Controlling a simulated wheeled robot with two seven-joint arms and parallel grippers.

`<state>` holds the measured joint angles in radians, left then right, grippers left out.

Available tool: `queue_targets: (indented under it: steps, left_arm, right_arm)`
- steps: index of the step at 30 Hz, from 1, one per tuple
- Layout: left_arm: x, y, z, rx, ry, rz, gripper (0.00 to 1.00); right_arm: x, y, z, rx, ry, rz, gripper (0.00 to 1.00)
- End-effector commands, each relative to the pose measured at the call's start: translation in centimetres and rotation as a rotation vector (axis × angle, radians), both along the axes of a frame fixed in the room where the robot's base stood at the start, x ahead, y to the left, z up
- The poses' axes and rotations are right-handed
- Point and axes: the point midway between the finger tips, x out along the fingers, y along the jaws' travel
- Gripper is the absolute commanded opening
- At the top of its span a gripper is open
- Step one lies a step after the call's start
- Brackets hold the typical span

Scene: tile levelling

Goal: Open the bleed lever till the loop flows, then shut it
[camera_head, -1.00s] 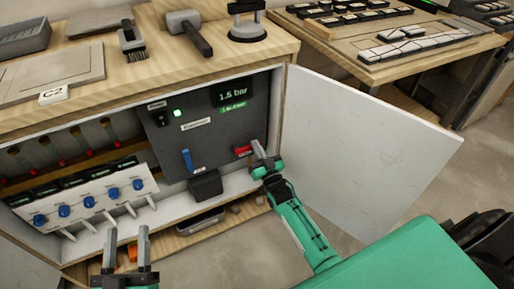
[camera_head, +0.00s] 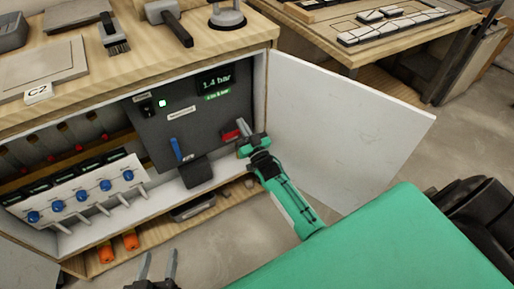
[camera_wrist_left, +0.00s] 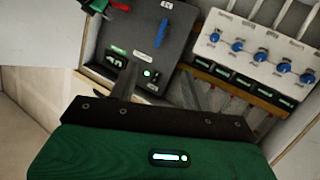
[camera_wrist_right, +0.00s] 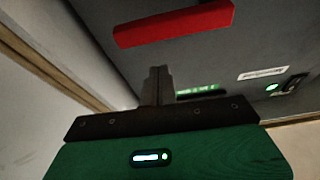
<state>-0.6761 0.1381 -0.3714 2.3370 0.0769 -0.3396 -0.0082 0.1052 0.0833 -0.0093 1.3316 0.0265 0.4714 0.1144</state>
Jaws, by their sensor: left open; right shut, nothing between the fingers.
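On the dark panel (camera_head: 150,115) inside the open cabinet are a blue lever (camera_head: 176,149) and a red lever (camera_head: 231,134); I cannot read which is the bleed. The blue one points mostly upright, slightly tilted; the red one lies nearly level. The display (camera_head: 215,80) reads 1.4 bar and a green light (camera_head: 162,103) is lit. My right gripper (camera_head: 243,130) is shut and empty beside the red lever; in the right wrist view its fingertips (camera_wrist_right: 157,75) are just below the red lever (camera_wrist_right: 175,22). My left gripper (camera_head: 160,265) is open and empty, in front of the cabinet.
The white cabinet door (camera_head: 340,125) stands open at the right, beside my right arm. A manifold with several blue knobs (camera_head: 80,195) is at the left. A black box (camera_head: 195,172) sits below the blue lever. Orange objects (camera_head: 131,240) lie on the lower shelf.

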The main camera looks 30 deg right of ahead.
Motion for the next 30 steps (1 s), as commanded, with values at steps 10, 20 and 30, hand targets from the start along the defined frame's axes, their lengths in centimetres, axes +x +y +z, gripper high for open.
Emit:
queue_targets:
  steps: [10, 20, 30]
  left_arm:
    - [-0.7, 1.0, -1.3, 0.077, 0.147, -0.011, 0.49]
    - [-0.8, 1.6, -1.5, 0.105, 0.192, -0.009, 0.49]
    - [-0.8, 1.7, -1.6, 0.108, 0.196, -0.009, 0.49]
  right_arm:
    - [-5.7, -0.2, -1.6, 0.000, 0.004, 0.000, 0.00]
    - [-9.1, -0.4, -2.8, 0.001, -0.001, 0.000, 0.00]
    - [-9.3, -0.4, -2.9, 0.000, -0.001, 0.000, 0.00]
